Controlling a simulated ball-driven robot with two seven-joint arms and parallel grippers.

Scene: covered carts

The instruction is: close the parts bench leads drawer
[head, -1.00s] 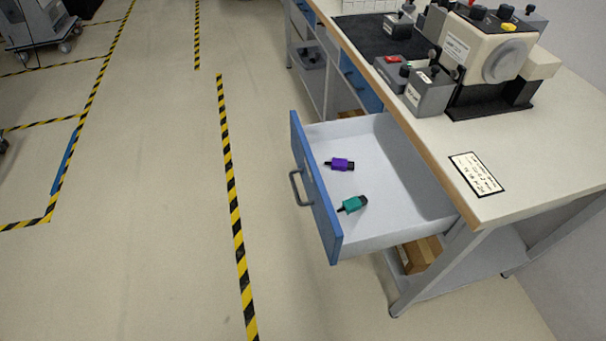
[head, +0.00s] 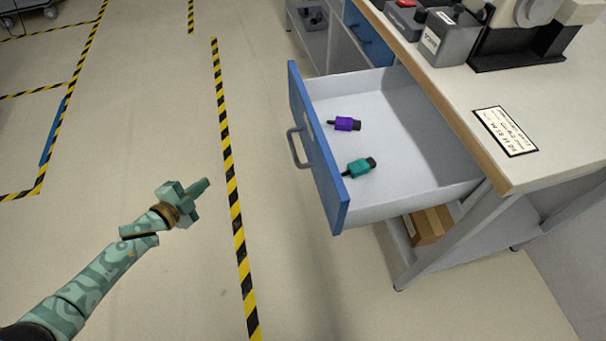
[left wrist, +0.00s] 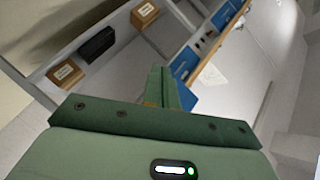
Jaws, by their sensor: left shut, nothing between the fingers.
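The leads drawer (head: 318,150) is pulled out from the parts bench (head: 560,110), with its blue front and grey handle (head: 296,148) facing left in the head view. A purple connector (head: 345,124) and a teal connector (head: 359,167) lie inside it. My left gripper (head: 202,187) is shut and empty, to the left of the drawer front and apart from it. In the left wrist view its shut fingers (left wrist: 163,88) point toward the bench, covering part of that view. My right gripper is not in view.
A machine and small grey boxes (head: 449,38) stand on the bench top beside a label card (head: 506,131). A cardboard box (head: 428,225) sits on the lower shelf. Yellow-black tape (head: 232,190) marks the floor, which is clear left of the drawer.

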